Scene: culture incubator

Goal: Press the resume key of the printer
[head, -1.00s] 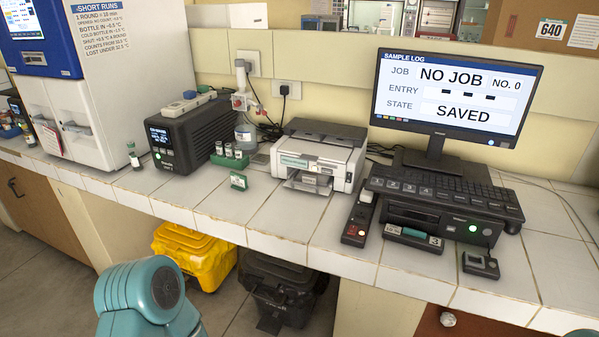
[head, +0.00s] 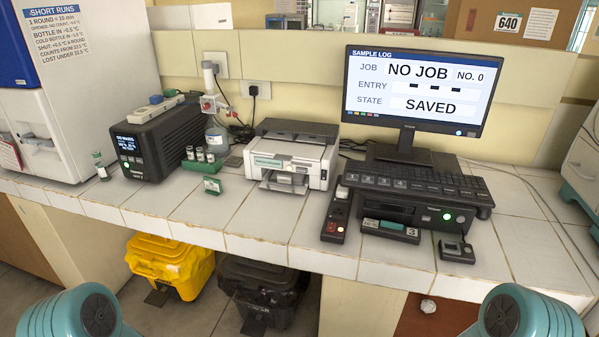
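The printer (head: 298,157) is a small white and grey box with a dark top, standing on the tiled bench left of the monitor. A green-tinted label strip and a small lit spot show on its front, above an output tray (head: 284,183). The resume key is too small to make out for certain. Teal rounded parts of my two arms show at the bottom left and bottom right corners, below the bench edge. Neither gripper is in view.
The monitor (head: 415,88) reads NO JOB and SAVED. A keyboard (head: 415,180) on a black unit and a dark power strip (head: 336,215) stand right of the printer. A green vial rack (head: 204,162) stands left. Bare tiles (head: 255,220) lie in front. Yellow (head: 170,262) and black bins are below.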

